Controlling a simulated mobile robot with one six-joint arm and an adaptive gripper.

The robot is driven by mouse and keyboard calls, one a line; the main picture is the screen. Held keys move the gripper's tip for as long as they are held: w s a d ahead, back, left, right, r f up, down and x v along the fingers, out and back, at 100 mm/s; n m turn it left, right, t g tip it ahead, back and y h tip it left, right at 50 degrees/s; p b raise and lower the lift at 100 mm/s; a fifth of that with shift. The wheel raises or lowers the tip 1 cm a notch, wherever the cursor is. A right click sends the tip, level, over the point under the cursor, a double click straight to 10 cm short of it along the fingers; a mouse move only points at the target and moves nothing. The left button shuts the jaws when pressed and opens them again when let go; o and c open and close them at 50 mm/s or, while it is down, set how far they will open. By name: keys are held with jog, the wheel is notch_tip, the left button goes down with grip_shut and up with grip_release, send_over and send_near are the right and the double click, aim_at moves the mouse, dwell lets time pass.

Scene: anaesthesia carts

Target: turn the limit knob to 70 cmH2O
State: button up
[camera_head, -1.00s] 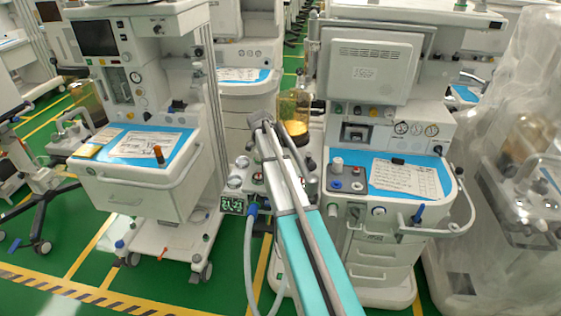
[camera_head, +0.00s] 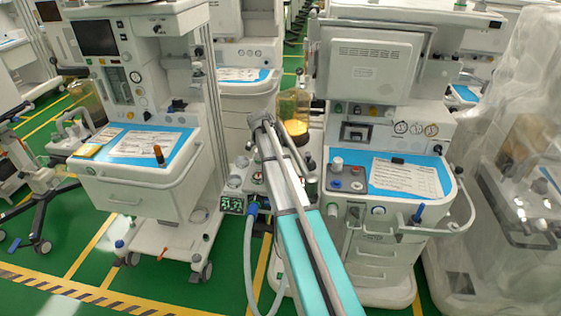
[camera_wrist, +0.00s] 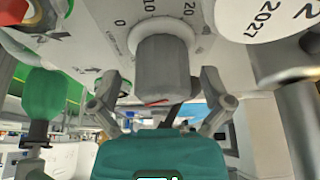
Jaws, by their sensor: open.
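The grey limit knob (camera_wrist: 163,68) stands out from a white panel in the wrist view. A printed scale around its base shows 0, 10 and 20; the rest of the scale, including any 70 mark, is hidden or out of frame. A short red mark shows near the knob's lower end. My gripper (camera_wrist: 160,88) is open, with one finger on each side of the knob and a visible gap on both sides. In the head view my arm covers the area in front of the cart, and I cannot make out the gripper or the knob there.
In the wrist view a green bulb-shaped part (camera_wrist: 45,95) hangs at the left and a round label (camera_wrist: 262,18) sits at the upper right. A grey metal post (camera_wrist: 300,120) stands at the right. A blue-topped cart (camera_head: 405,180) is right of my arm in the head view.

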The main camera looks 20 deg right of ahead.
dwell(0.3)
jog(key=shift+a+r+n+p, duration=0.35)
jog(key=shift+n+p, duration=0.05)
jog(key=shift+n, duration=0.1)
jog(key=a+r+n+p, duration=0.1)
jog(key=s+a+r+n+t+p, duration=0.1)
jog(key=a, duration=0.1)
jog(key=shift+r+n+t, duration=0.15)
jog(key=shift+n+t, duration=0.15)
jog(key=s+a+n, duration=0.3)
jog(key=s, duration=0.1)
jog(key=s+a+n+y, duration=0.1)
jog(key=s+a+n, duration=0.3)
jog(key=shift+s+a+p, duration=0.1)
jog(key=shift+p, duration=0.3)
jog(key=s+a+n+y+p, duration=0.1)
jog(key=s+a+n, duration=0.4)
jog(key=s+n, duration=0.2)
jog(key=s+a+r+n+y, duration=0.1)
jog(key=s+a+n, duration=0.5)
jog(key=s, duration=0.3)
jog(key=shift+s+n+t+y+p, duration=0.3)
jog(key=shift+n+t+p, duration=0.1)
jog(key=shift+n, duration=0.2)
